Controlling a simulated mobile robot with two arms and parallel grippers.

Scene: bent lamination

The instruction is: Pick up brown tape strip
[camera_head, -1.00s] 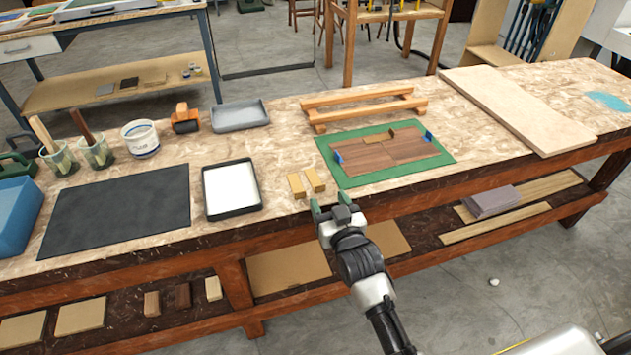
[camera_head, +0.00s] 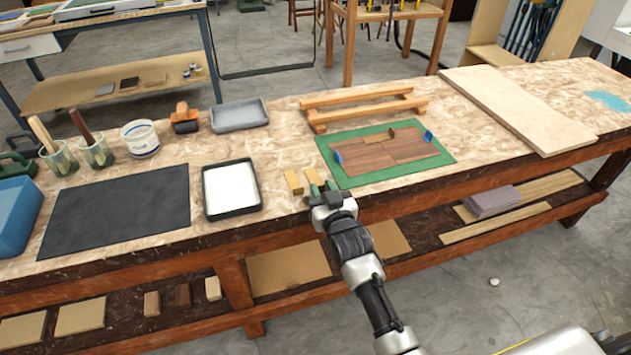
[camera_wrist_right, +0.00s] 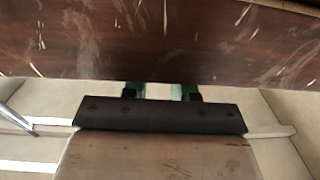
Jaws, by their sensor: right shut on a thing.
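Two tan-brown tape strips lie side by side near the front edge of the workbench in the head view: a left one (camera_head: 293,181) and a right one (camera_head: 313,175). My right gripper (camera_head: 323,187) is at the near end of the right strip, its green fingertips on either side of it, shut on it. In the right wrist view the fingertips (camera_wrist_right: 158,91) show as two greenish pieces below the dark bench edge, and the strip is hidden there. My left gripper is not in view.
A green mat (camera_head: 440,157) with brown veneer and blue tape pieces lies right of the strips. A black-rimmed white tray (camera_head: 232,214) stands left. A wooden rack (camera_head: 365,112) and a grey tray (camera_head: 240,115) stand behind. The bench's front edge is close.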

